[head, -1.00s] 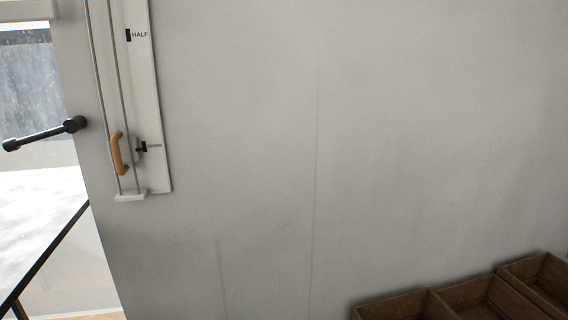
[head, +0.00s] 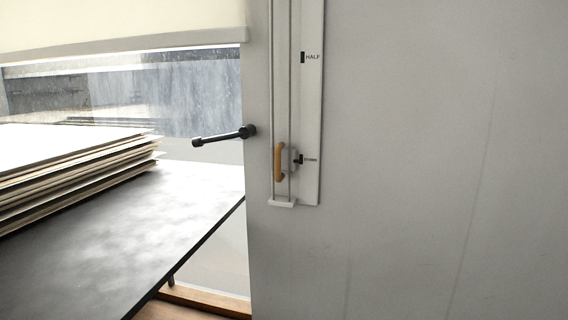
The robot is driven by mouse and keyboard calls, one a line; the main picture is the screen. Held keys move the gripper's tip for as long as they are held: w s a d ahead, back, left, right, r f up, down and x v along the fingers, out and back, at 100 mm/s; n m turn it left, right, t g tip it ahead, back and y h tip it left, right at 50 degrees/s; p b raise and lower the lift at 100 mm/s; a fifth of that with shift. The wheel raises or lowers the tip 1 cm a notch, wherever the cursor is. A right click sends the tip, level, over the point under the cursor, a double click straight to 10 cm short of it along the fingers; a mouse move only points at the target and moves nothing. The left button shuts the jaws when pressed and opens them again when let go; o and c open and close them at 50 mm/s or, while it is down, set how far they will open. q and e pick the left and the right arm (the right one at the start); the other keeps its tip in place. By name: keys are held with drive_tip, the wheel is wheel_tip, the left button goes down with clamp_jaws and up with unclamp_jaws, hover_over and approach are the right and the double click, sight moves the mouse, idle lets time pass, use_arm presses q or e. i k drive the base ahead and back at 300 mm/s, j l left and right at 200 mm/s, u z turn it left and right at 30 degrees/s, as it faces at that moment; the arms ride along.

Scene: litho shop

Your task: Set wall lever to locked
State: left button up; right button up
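A black wall lever (head: 222,137) is mounted near the left edge of the grey wall, at the window side. Its round hub (head: 249,131) is on the right and its arm points left, tilted slightly down, with a thicker knob at the end. I see no locked marking beside it. Neither of my grippers is in the head view.
Right of the lever, a white vertical panel (head: 311,120) with rods, a wooden handle (head: 279,163) and a HALF label is on the wall. A dark-topped table (head: 150,205) bears a stack of boards (head: 60,175) at the left. A pale blind (head: 120,22) hangs over the window.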

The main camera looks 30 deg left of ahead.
sight(246, 131)
drive_tip(key=u, duration=1.25)
